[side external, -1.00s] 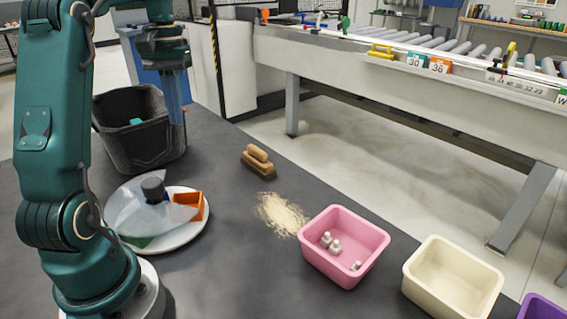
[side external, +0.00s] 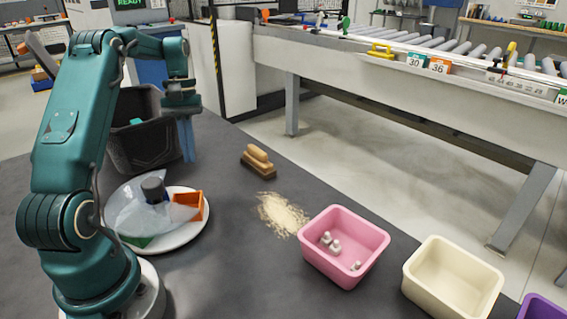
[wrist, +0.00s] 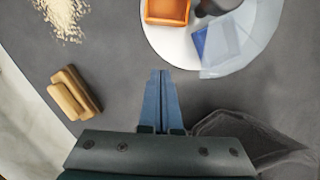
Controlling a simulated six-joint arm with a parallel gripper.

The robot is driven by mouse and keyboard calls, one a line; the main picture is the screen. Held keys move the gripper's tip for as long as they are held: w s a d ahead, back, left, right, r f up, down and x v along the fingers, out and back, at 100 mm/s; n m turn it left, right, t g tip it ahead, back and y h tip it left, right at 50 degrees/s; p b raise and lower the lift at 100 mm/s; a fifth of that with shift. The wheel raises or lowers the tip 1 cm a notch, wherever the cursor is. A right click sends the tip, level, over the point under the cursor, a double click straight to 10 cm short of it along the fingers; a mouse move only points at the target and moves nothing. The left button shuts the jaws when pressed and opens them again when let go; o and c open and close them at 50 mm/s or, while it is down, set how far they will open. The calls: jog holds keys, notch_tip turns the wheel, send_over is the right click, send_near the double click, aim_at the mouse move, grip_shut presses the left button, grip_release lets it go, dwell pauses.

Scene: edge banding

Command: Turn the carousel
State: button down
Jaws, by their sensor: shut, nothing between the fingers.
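The carousel is a round white turntable (side external: 185,236) on the dark bench in front of my arm's base. It carries a dark knob (side external: 153,188), a clear cover (side external: 128,212), an orange compartment (side external: 187,205) and a green one (side external: 136,241). In the wrist view the turntable (wrist: 172,45) is at the top, with the orange compartment (wrist: 167,11) and a blue one (wrist: 207,42). My gripper (side external: 188,160) is shut and empty, pointing down above the bench beyond the turntable, beside the black bin. Its blue fingers (wrist: 161,75) show together in the wrist view, apart from the turntable.
A black bin (side external: 140,148) stands behind the carousel. A wooden brush (side external: 258,160) and a pile of sawdust (side external: 281,214) lie to the right. A pink bin (side external: 343,247) with small pale pieces and a cream bin (side external: 453,280) stand farther right.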

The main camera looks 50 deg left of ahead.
aim_at(196, 196)
jog(key=x, duration=0.6)
jog(key=shift+s+d, duration=0.1)
jog(key=shift+s+d+r, duration=0.2)
jog(key=shift+d, duration=0.1)
jog(key=shift+s+d, duration=0.4)
jog(key=shift+d, duration=0.25)
jog(key=shift+s+d, duration=0.4)
jog(key=shift+d, duration=0.25)
jog(key=shift+d, duration=0.5)
jog(key=m, duration=0.1)
jog(key=d+m, duration=0.1)
jog(key=shift+m+g, duration=0.3)
jog(key=shift+m, duration=0.1)
jog(key=shift+s+d+m+y, duration=0.1)
jog(key=shift+d+m+y, duration=0.4)
jog(key=shift+m, duration=0.4)
jog(key=shift+s+d+m+g, duration=0.15)
jog(key=shift+d+m, duration=0.25)
jog(key=shift+m, duration=0.2)
jog(key=shift+s+d+m+g, duration=0.15)
jog(key=shift+d+m, duration=0.25)
jog(key=shift+m, duration=0.2)
jog(key=shift+s+d+m+y, duration=0.25)
jog(key=shift+d+m, duration=0.1)
jog(key=shift+m, duration=0.3)
jog(key=shift+s+d+m+y, duration=0.25)
jog(key=shift+d+m, duration=0.1)
jog(key=shift+m, duration=0.3)
